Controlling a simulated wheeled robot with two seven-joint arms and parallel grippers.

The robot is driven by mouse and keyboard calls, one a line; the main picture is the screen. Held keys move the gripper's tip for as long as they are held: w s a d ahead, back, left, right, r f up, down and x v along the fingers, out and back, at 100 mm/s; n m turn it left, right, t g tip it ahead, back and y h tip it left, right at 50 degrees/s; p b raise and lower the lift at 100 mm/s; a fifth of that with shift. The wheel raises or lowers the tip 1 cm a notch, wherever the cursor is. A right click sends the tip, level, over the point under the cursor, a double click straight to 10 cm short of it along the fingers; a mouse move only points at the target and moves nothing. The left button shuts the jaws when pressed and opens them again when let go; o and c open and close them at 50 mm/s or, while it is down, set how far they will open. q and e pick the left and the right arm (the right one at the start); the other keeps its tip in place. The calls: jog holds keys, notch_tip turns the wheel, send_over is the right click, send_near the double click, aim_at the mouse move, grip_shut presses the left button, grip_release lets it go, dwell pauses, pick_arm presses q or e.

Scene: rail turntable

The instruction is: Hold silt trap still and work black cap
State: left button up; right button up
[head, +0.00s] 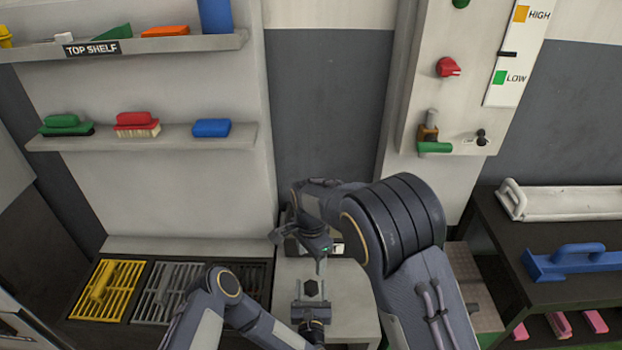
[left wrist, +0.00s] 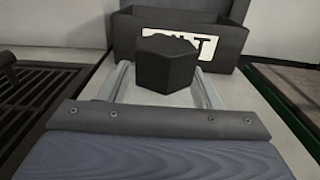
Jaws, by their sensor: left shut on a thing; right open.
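The black cap (head: 312,288) is six-sided and sits between my left fingers in the head view. In the left wrist view the cap (left wrist: 166,65) stands upright, above the level of the pale fingers. My left gripper (head: 312,291) is shut on the silt trap under the cap. The trap's body is mostly hidden by the cap and fingers, so I cannot make out its shape. My right gripper (head: 320,264) is open, beyond the cap in the head view and apart from it. Its fingers are partly hidden, and it does not show in the left wrist view.
A dark bin with a partly hidden white label (left wrist: 180,42) stands behind the cap. The pale stand top (head: 350,300) has bare room on the right. Yellow (head: 108,290) and grey grates lie left. A dark table (head: 560,292) with a blue float stands right.

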pick_arm(q)
jog(key=o, duration=1.4)
jog(key=shift+o, duration=0.2)
